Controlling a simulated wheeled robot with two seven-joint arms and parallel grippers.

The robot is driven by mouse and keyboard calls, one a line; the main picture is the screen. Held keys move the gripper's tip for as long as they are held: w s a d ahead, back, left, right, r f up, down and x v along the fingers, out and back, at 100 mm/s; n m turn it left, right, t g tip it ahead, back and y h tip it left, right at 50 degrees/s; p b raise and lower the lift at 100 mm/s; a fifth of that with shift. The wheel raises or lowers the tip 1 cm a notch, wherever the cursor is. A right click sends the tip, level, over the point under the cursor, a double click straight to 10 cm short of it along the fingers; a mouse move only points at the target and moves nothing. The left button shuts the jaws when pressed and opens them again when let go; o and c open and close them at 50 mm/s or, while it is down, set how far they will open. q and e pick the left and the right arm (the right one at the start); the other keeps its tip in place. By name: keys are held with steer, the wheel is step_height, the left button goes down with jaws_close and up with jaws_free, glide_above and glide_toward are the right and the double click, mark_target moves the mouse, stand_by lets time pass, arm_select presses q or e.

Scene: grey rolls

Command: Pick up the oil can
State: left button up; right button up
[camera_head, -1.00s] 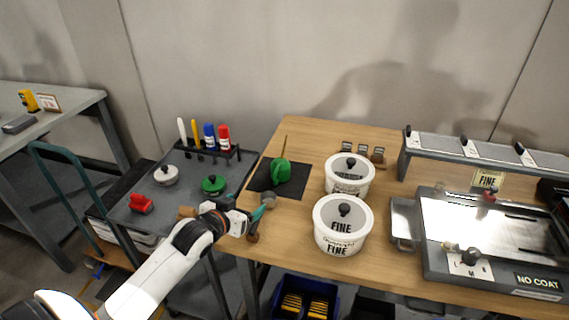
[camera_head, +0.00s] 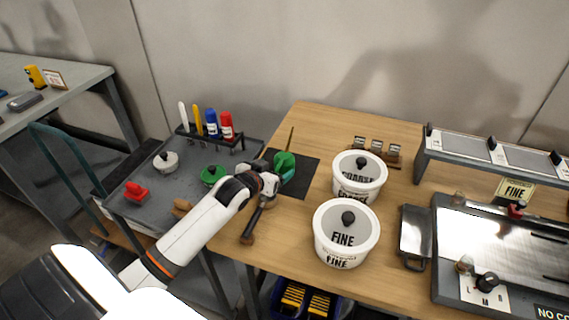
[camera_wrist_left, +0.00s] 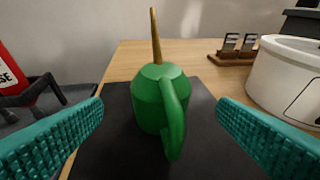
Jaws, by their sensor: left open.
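The green oil can (camera_head: 286,163) stands upright on a black mat (camera_head: 301,183) on the wooden table, its thin brass spout pointing up. In the left wrist view the oil can (camera_wrist_left: 160,98) is centred, with its handle facing the camera. My left gripper (camera_head: 283,172) is at the near side of the can and partly hides it. In the left wrist view its teal fingers (camera_wrist_left: 160,135) are spread wide, one on each side of the can's handle, with gaps to both. The gripper is open and empty. My right gripper is not in view.
White tubs marked COARSE (camera_head: 358,178) and FINE (camera_head: 346,233) stand right of the mat. A dark-handled tool (camera_head: 256,222) lies near the table's front edge. A grey cart (camera_head: 155,212) with markers and lids is at left. A flat machine (camera_head: 500,255) fills the right.

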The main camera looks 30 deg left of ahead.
mark_target(282, 162)
arm_select(q)
steer(key=x, duration=0.5)
steer(key=shift+w+r, duration=0.15)
steer(key=shift+w, duration=0.05)
steer(key=shift+r, duration=0.1)
steer(key=c, duration=1)
step_height(282, 162, up, 10)
